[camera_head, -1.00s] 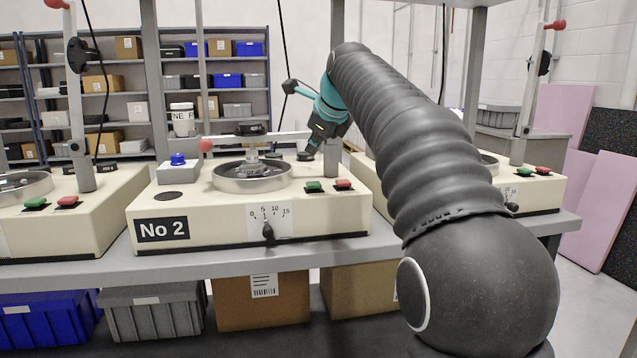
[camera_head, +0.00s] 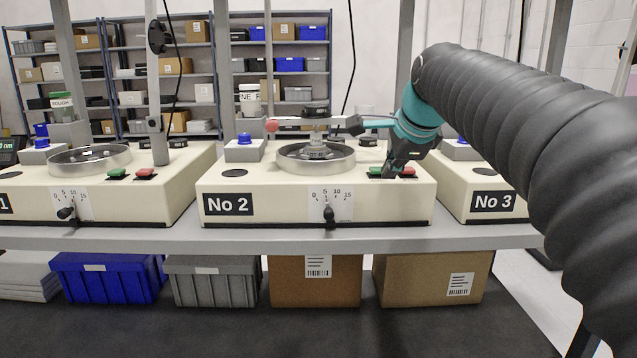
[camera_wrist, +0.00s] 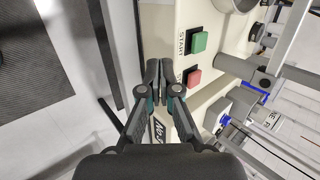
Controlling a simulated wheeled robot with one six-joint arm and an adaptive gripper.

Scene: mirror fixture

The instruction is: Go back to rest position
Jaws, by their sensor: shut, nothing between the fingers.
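My gripper (camera_head: 390,172) is shut and empty, pointing down at the front right of the machine marked No 2 (camera_head: 275,206). In the head view it overlaps the space between the green button (camera_head: 375,172) and the red button (camera_head: 408,172). In the wrist view the closed fingertips (camera_wrist: 158,68) lie to the left of the green START button (camera_wrist: 198,42) and the red button (camera_wrist: 193,77). I cannot tell whether the fingertips touch the machine. My arm reaches in from the right.
The machine's round dish (camera_head: 315,157) and the bar with a red knob (camera_head: 271,126) are left of my gripper. Machine No 3 (camera_head: 490,202) stands close on the right. A shelf edge (camera_head: 270,240) runs below, with boxes (camera_head: 316,280) and bins (camera_head: 212,282) underneath.

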